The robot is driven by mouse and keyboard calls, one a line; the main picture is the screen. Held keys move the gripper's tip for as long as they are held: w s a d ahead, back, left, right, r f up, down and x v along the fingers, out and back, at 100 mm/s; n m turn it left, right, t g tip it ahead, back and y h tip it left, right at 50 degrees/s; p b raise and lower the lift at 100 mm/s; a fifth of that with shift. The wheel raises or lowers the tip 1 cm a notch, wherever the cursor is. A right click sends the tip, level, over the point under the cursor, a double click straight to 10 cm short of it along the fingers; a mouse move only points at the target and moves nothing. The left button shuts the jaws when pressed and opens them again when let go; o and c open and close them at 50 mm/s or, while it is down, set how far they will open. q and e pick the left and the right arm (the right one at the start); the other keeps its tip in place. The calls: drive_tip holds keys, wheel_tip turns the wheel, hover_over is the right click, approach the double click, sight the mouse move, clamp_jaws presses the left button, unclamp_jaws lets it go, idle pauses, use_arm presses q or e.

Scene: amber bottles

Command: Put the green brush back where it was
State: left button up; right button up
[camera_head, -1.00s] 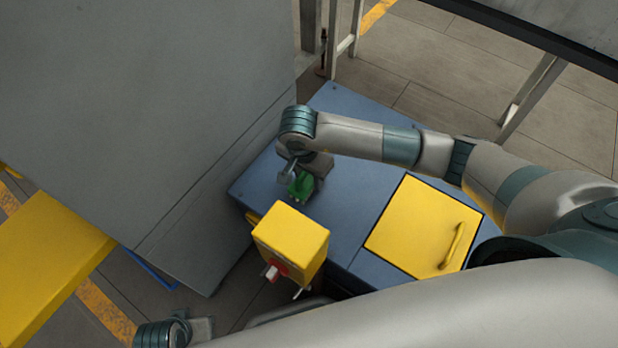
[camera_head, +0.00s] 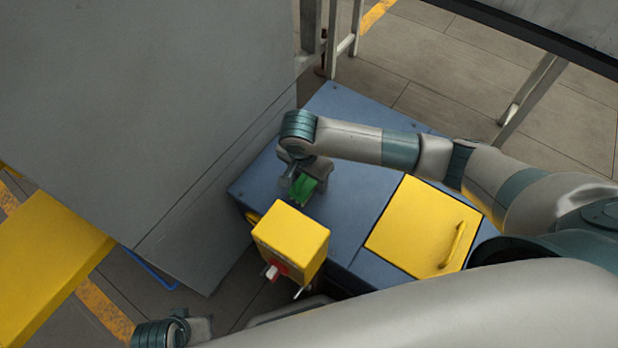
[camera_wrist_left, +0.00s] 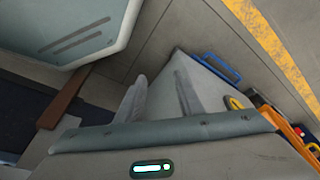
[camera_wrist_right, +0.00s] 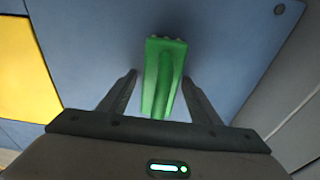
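The green brush (camera_head: 304,190) is on or just above the blue cabinet top (camera_head: 345,200), partly covered by my right gripper (camera_head: 302,184). In the right wrist view the brush (camera_wrist_right: 163,80) lies lengthwise between the fingers of the right gripper (camera_wrist_right: 160,85), with a gap on both sides. The right gripper is open around it. Whether the brush rests fully on the surface is hard to tell. My left gripper (camera_wrist_left: 157,85) is open and empty over the floor. Its arm shows at the bottom left of the head view.
A yellow box (camera_head: 290,240) with a red and white switch stands by the cabinet's front edge. A yellow panel with a handle (camera_head: 420,228) is on the cabinet top to the right. A large grey cabinet (camera_head: 140,100) rises close on the left.

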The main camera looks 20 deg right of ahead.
use_arm(q)
drive_tip(key=shift+s+f, duration=0.1)
drive_tip(key=shift+f, duration=0.1)
use_arm(e)
drive_tip(key=shift+r, duration=0.2)
drive_tip(key=shift+r, duration=0.4)
use_arm(q)
drive_tip(key=shift+r, duration=0.1)
use_arm(e)
drive_tip(key=r, duration=0.3)
drive_tip(key=a+r, duration=0.1)
drive_tip(key=r, duration=0.3)
drive_tip(key=s+r, duration=0.1)
drive_tip(key=r, duration=0.3)
drive_tip(key=shift+s+a, duration=0.1)
drive_tip(key=shift+a, duration=0.1)
